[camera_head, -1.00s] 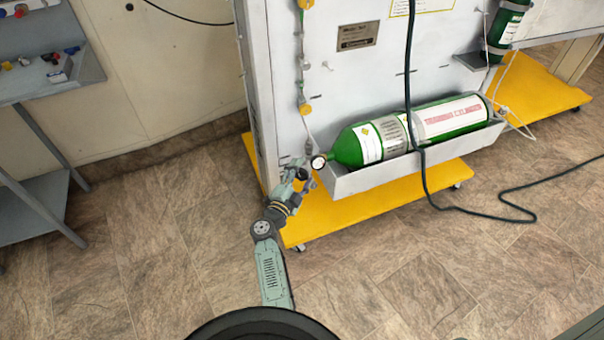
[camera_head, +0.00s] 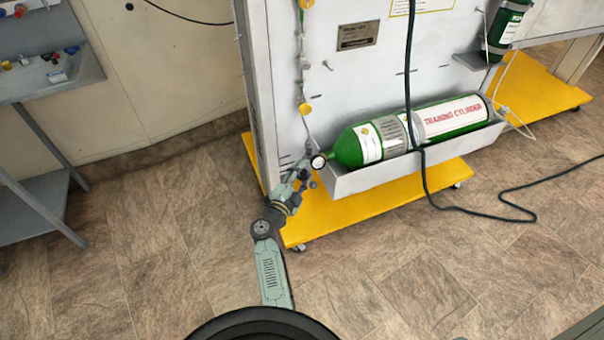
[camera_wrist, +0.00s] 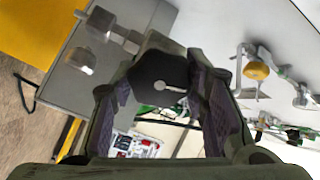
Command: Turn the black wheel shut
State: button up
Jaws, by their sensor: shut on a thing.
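The black wheel (camera_wrist: 160,70) shows in the wrist view as a dark, lobed disc with a pale slot near its middle. My gripper (camera_wrist: 163,82) has one finger on each side of it and is shut on it. In the head view my gripper (camera_head: 300,180) is at the left, valve end of the green training cylinder (camera_head: 348,150), just below a round white gauge (camera_head: 318,162). The wheel is too small and too covered by my fingers to make out clearly there. How far it is turned cannot be told.
The cylinder lies in a grey trough (camera_head: 375,177) on a white panel above a yellow base (camera_head: 340,215). A dark hose (camera_head: 424,185) hangs in front and runs across the floor. A grey bench (camera_head: 60,85) stands at left. The floor between is clear.

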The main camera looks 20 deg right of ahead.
jog(key=shift+a+f+m, duration=0.1)
jog(key=shift+m, duration=0.7)
jog(key=shift+m+b, duration=0.35)
jog(key=shift+m, duration=0.35)
jog(key=o, duration=1.2)
jog(key=shift+c, duration=0.2)
jog(key=v, duration=1.2)
